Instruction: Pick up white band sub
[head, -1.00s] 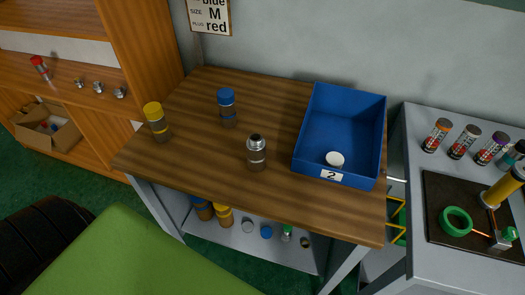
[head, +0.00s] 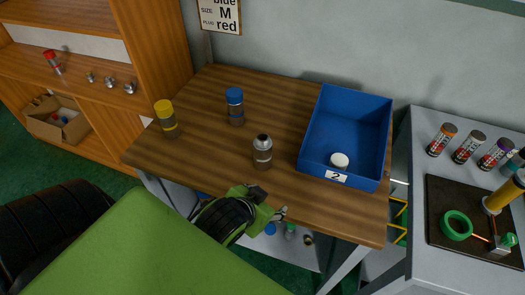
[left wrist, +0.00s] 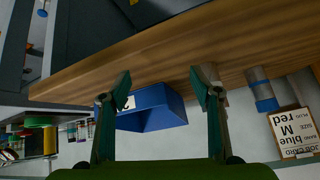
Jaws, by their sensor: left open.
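The white band sub (head: 262,152) is a short grey metal cylinder with a narrow neck and a pale band. It stands upright on the wooden table (head: 205,160), left of the blue bin. My left gripper (head: 268,204) is at the table's front edge, just in front of the sub and apart from it. In the left wrist view my left gripper (left wrist: 155,95) has its two fingers spread, with nothing between their tips. A finger may cover the sub there; I cannot tell. My right gripper is not in view.
A blue-capped sub (head: 235,106) and a yellow-capped sub (head: 166,118) stand farther left. The blue bin (head: 378,140), labelled 2, holds a white round piece (head: 339,160). A grey bench (head: 428,120) with several small cans stands right. Parts lie on the shelf below the table.

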